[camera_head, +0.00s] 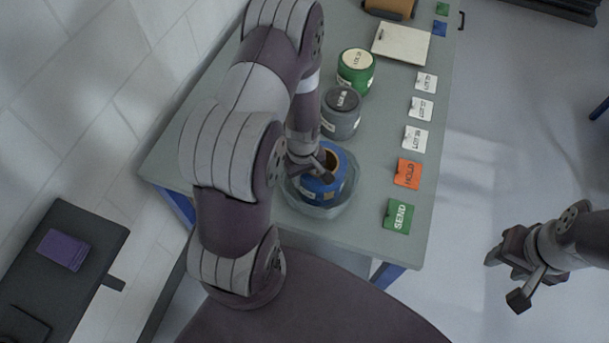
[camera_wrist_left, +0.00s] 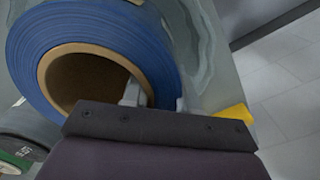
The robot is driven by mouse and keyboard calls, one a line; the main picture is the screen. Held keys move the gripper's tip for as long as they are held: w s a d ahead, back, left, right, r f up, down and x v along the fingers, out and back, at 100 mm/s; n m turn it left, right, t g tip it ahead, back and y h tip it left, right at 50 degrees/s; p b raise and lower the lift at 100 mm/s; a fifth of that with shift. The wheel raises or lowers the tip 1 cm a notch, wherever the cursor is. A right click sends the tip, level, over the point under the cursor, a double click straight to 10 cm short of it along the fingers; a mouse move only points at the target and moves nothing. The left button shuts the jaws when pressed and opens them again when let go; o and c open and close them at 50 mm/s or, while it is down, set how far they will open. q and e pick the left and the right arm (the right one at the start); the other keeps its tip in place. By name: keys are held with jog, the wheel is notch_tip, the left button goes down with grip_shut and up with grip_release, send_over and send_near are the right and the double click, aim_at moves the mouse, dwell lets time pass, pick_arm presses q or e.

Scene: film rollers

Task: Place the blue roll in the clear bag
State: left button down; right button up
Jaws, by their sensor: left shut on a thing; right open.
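The blue roll (camera_head: 332,184) has a brown cardboard core. It is within the outline of the clear bag (camera_head: 322,210) near the table's front edge; I cannot tell how deep it sits. My left gripper (camera_head: 319,169) is shut on the roll's wall, one finger inside the core. In the left wrist view the blue roll (camera_wrist_left: 98,30) fills the upper left, and part of the clear bag (camera_wrist_left: 204,50) shows beside it. My right gripper (camera_head: 507,273) is open and empty, off to the right of the table.
A grey roll (camera_head: 341,122) and a green roll (camera_head: 355,75) stand behind the blue one. White cards, an orange HOLD card (camera_head: 408,174) and a green SEND card (camera_head: 399,215) lie along the right edge. A clipboard (camera_head: 402,44) lies at the back.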

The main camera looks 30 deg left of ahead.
pick_arm(q)
jog(key=shift+w+f, duration=0.1)
jog(key=shift+f, duration=0.55)
jog(key=c, duration=0.9)
grip_release()
jog(key=shift+f, duration=0.1)
jog(key=shift+m, duration=0.3)
jog(key=r, duration=0.8)
jog(key=r+b, duration=0.1)
jog(key=r, duration=0.3)
jog(key=shift+d+r, duration=0.25)
jog(key=shift+r, duration=0.1)
jog(key=shift+s+d+r+m+t, duration=0.25)
jog(key=shift+s+d+r+m, duration=0.8)
jog(key=shift+m, duration=0.8)
jog(key=shift+s+d+r+m+t, duration=0.2)
jog(key=shift+s+d+r+m, duration=0.4)
jog(key=shift+d+r+m, duration=1.05)
jog(key=shift+s+d+r+m+t, duration=0.25)
jog(key=shift+s+d+r+m, duration=0.65)
jog(key=shift+m, duration=1.2)
